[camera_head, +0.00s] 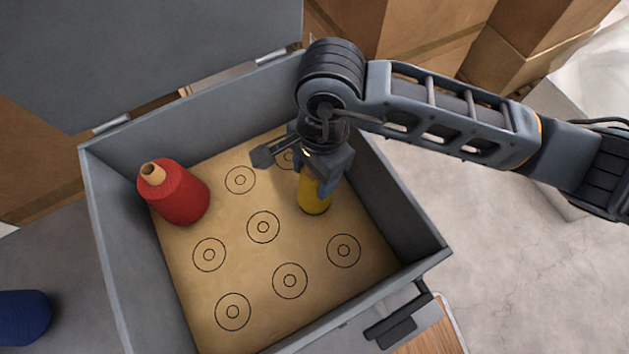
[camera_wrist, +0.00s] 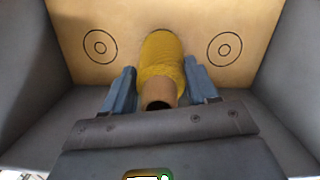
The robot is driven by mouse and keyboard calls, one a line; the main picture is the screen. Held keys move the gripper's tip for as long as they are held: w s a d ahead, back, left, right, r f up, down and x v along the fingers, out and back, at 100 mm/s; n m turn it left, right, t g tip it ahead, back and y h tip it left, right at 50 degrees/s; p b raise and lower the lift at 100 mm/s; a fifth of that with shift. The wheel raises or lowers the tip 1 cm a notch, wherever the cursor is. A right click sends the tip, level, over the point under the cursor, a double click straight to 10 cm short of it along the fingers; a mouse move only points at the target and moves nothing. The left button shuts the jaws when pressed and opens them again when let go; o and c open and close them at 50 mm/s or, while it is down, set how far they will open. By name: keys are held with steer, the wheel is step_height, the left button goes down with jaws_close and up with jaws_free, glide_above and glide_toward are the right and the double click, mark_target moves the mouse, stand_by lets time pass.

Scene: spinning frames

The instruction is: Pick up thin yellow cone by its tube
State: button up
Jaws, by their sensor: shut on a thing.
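The thin yellow cone (camera_head: 314,196) stands on the cardboard floor of the grey box, near its right wall. In the wrist view the yellow cone (camera_wrist: 162,62) shows its yarn and the open brown tube (camera_wrist: 159,91) at its top end. My gripper (camera_head: 318,180) reaches down over it from above. In the wrist view the blue fingers of my gripper (camera_wrist: 160,92) lie on both sides of the tube end, and it is shut on the cone. The exact contact between fingers and tube is partly hidden by the gripper body.
The grey box (camera_head: 104,230) has upright walls around the cone. A red cone (camera_head: 180,193) stands at the box's left side. Printed circles (camera_head: 263,227) mark free floor between them. A blue cone (camera_head: 22,317) lies outside at lower left. Cardboard boxes (camera_head: 420,35) stand behind.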

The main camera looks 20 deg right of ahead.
steer(key=c, duration=0.3)
steer(key=shift+r, duration=0.15)
step_height(320, 180, up, 22)
steer(key=b, duration=0.1)
stand_by(0.9)
steer(key=shift+f, duration=0.2)
